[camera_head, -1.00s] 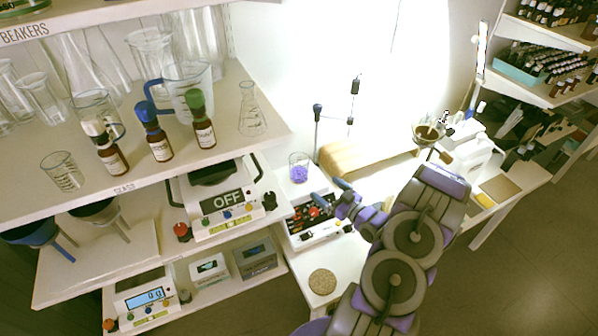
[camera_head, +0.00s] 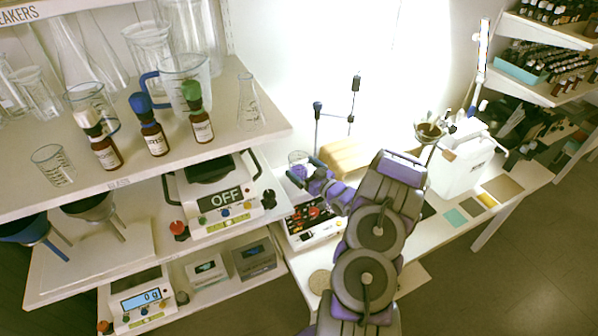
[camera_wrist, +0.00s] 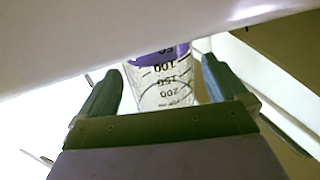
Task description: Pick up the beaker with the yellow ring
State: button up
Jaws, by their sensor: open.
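A clear graduated beaker (camera_head: 297,157) with purple in it stands on the white bench at the end of my arm. It also shows in the wrist view (camera_wrist: 163,93), upside down, with a purple band and dark number marks. My gripper (camera_head: 302,168) is open, and its fingers lie on either side of this beaker in the wrist view (camera_wrist: 162,72). I cannot tell whether they touch it. I can make out no yellow ring on any beaker. Other clear beakers stand on the upper left shelf, among them a small one (camera_head: 53,165) and a jug with a blue handle (camera_head: 185,82).
Three dropper bottles stand along the shelf front, with white (camera_head: 101,140), blue (camera_head: 149,125) and green (camera_head: 196,112) tops. A scale (camera_head: 215,195) reads OFF below. A stand with a rod (camera_head: 317,125) and a tan block (camera_head: 345,157) are behind my gripper.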

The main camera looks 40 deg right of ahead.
jog(key=shift+w+a, duration=0.1)
jog(key=shift+w, duration=1.05)
jog(key=shift+c, duration=0.3)
jog(key=c, duration=1.1)
